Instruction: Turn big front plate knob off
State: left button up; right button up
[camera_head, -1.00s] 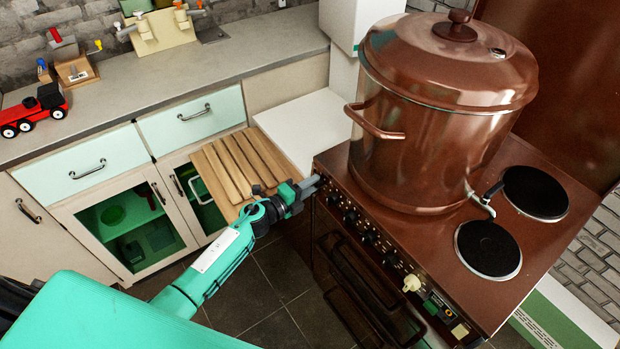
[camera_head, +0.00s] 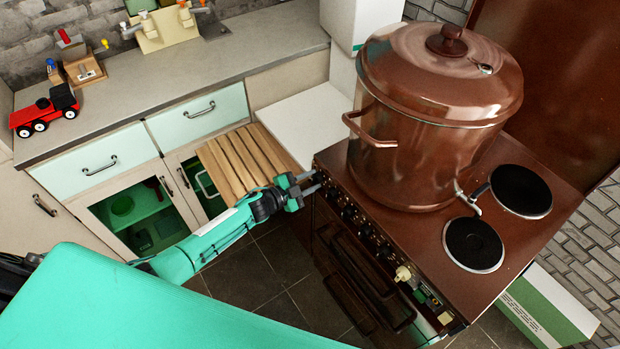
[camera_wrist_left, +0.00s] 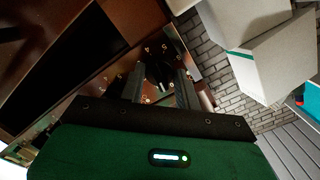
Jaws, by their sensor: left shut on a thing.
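The brown stove (camera_head: 490,270) has a row of dark knobs (camera_head: 348,212) along its front panel, with a cream knob (camera_head: 403,273) near the right end. My left gripper (camera_head: 316,182) is at the far left end of this panel. In the left wrist view, its two fingers (camera_wrist_left: 160,78) are on either side of a dark knob (camera_wrist_left: 158,70) and shut on it. The gripper hides most of that knob in the head view. The knob's pointer and angle cannot be made out. My right gripper is not in view.
A large brown pot (camera_head: 430,120) stands on the stove, with two bare hot plates (camera_head: 520,190) to its right. A slatted wooden board (camera_head: 240,160) lies left of the gripper. A counter (camera_head: 190,70) holds a red toy truck (camera_head: 45,110). Dark floor is open below.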

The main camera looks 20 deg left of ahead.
pick_arm(q)
jog(key=shift+a+n+p, duration=0.1)
jog(key=shift+n+p, duration=0.2)
jog(key=shift+n, duration=0.6)
jog(key=o, duration=1)
jog(key=shift+b+v, duration=1.15)
jog(key=shift+v, duration=5.7)
